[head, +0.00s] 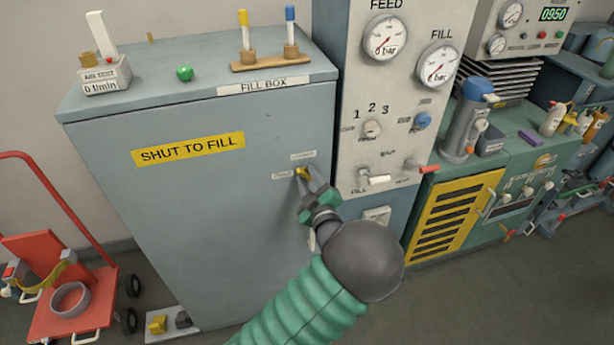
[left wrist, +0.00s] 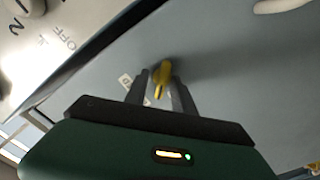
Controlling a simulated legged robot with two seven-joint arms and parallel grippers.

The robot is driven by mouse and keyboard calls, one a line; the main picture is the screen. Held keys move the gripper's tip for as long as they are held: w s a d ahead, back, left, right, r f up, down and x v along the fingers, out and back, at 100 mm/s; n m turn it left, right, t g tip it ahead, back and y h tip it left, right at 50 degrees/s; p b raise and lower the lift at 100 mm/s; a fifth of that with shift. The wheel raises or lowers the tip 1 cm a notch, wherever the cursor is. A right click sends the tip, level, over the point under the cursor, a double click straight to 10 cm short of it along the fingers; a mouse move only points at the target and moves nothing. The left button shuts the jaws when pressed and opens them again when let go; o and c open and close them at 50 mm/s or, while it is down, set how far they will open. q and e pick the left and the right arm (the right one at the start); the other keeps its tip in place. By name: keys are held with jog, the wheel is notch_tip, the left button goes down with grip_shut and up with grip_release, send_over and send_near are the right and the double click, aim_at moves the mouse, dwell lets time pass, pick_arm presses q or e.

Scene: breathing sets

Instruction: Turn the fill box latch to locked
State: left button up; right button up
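The fill box (head: 215,220) is a tall grey-blue cabinet in the head view, with its door shut and a yellow "SHUT TO FILL" label. Its small yellow latch (head: 302,173) is at the right edge of the door, beside two small labels too small to read. My left gripper (head: 310,182) is at the latch, partly covering it. In the left wrist view, the yellow latch (left wrist: 162,80) stands between the two dark fingers of my left gripper (left wrist: 161,88), which are apart, with a slight gap visible. The latch's exact setting is hard to tell. My right gripper is not in view.
A grey panel (head: 350,150) with gauges, knobs and a red-tipped lever (head: 428,169) stands close right of the latch. A green bench (head: 515,165) is farther right. A red trolley (head: 75,310) stands at left. Small items, including a green ball (head: 184,73), sit on the box top.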

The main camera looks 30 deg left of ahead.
pick_arm(q)
jog(key=shift+c, duration=2.3)
jog(key=shift+s+a, duration=0.1)
jog(key=shift+a, duration=0.3)
grip_shut()
jog(key=shift+d, duration=0.15)
